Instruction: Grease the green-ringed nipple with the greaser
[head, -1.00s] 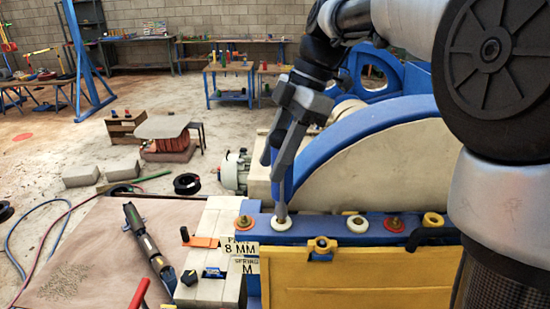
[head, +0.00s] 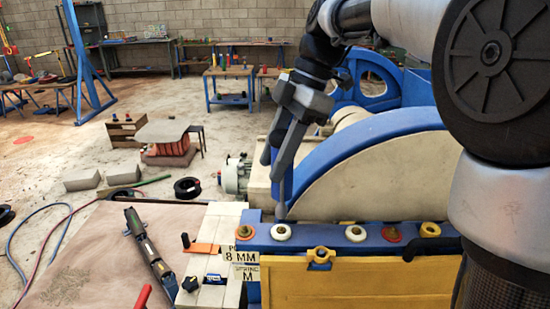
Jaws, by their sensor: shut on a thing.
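My gripper (head: 276,166) is shut on a slim blue tool with a grey tip, which I take to be the greaser (head: 283,190). It points down, its tip just above or behind a white-ringed nipple (head: 281,232) on the blue beam; I cannot tell if they touch.
The yellow panel (head: 350,285) stands in front of the beam, the big cream and blue flywheel guard (head: 380,165) behind. At left a bench (head: 100,250) holds a dark banded tube (head: 150,250). Signs reading "8 MM" and "M" (head: 243,264) hang near the beam's left end.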

